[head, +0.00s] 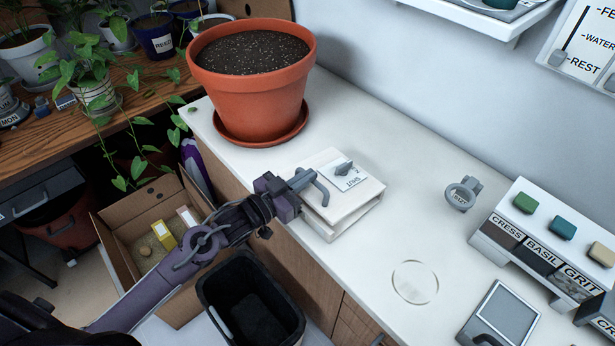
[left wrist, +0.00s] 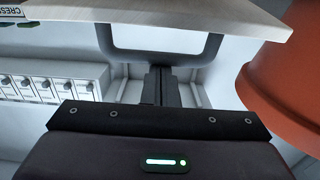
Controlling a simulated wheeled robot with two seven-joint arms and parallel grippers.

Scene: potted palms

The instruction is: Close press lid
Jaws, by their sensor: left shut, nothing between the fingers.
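The white press (head: 338,218) sits on the counter, with its flat white lid (head: 362,202) over the base and a narrow gap visible between them along the side. The handle also shows in the left wrist view (left wrist: 125,55), below the lid's edge (left wrist: 200,14). My left gripper (head: 303,180) is shut and empty at the handle, its fingers (left wrist: 160,82) close to the bar; contact is unclear. My right gripper is out of view.
A large terracotta pot (head: 252,90) on a saucer stands behind the press. A grey ring clamp (head: 462,193), a clear disc (head: 415,282) and a seed dispenser (head: 540,240) are to the right. A black bin (head: 250,300) and a cardboard box (head: 112,235) stand below the counter.

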